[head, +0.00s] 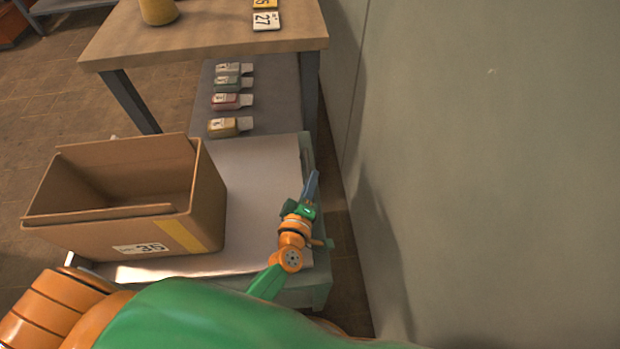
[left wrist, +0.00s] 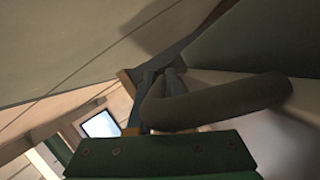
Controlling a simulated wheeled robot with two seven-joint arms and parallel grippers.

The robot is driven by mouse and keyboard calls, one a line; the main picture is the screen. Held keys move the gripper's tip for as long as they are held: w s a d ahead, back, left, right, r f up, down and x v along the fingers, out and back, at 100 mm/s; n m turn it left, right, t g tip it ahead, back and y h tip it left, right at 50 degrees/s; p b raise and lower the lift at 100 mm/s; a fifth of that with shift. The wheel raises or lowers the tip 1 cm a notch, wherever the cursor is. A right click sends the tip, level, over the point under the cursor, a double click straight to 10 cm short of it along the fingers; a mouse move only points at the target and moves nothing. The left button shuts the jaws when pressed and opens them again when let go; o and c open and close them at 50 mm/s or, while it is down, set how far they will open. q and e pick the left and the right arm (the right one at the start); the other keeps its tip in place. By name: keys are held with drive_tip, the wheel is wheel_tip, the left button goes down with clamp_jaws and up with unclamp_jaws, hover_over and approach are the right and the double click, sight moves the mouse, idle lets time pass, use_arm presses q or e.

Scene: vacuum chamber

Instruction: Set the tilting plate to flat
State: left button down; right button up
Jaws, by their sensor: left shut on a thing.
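The tilting plate (head: 258,190) is a broad pale sheet on a grey-green frame (head: 318,284) in the head view. I cannot tell from this angle whether it is level or slightly tilted. My left gripper (head: 312,186) is at the plate's right edge, pointing away from me. In the left wrist view, a thick dark curved handle (left wrist: 215,103) crosses close in front of the left gripper (left wrist: 157,78). The left gripper is shut on this handle, though the contact itself is partly hidden. My right gripper is in neither view.
Several small labelled packs (head: 231,101) lie on a grey surface behind. A wooden table (head: 215,30) stands beyond. A large grey-green wall (head: 490,170) rises close on the right.

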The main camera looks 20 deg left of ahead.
use_arm(q)
drive_tip(key=shift+f, duration=0.55)
drive_tip(key=shift+s, duration=0.15)
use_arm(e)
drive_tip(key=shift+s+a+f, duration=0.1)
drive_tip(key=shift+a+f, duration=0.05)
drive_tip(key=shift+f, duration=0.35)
use_arm(q)
drive_tip(key=shift+d, duration=0.1)
drive_tip(key=c, duration=0.8)
unclamp_jaws()
drive_tip(key=shift+f, duration=0.1)
drive_tip(key=shift+c, duration=0.2)
drive_tip(key=shift+s, duration=0.25)
drive_tip(key=s, duration=0.2)
drive_tip(key=s+r, duration=0.1)
drive_tip(key=s, duration=0.1)
drive_tip(key=s+p, duration=0.1)
drive_tip(key=s, duration=0.1)
drive_tip(key=shift+s+d+r, duration=0.1)
drive_tip(key=shift+s+r, duration=0.2)
drive_tip(key=shift+w, duration=0.1)
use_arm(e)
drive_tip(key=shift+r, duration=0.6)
use_arm(q)
drive_tip(key=shift+r, duration=0.1)
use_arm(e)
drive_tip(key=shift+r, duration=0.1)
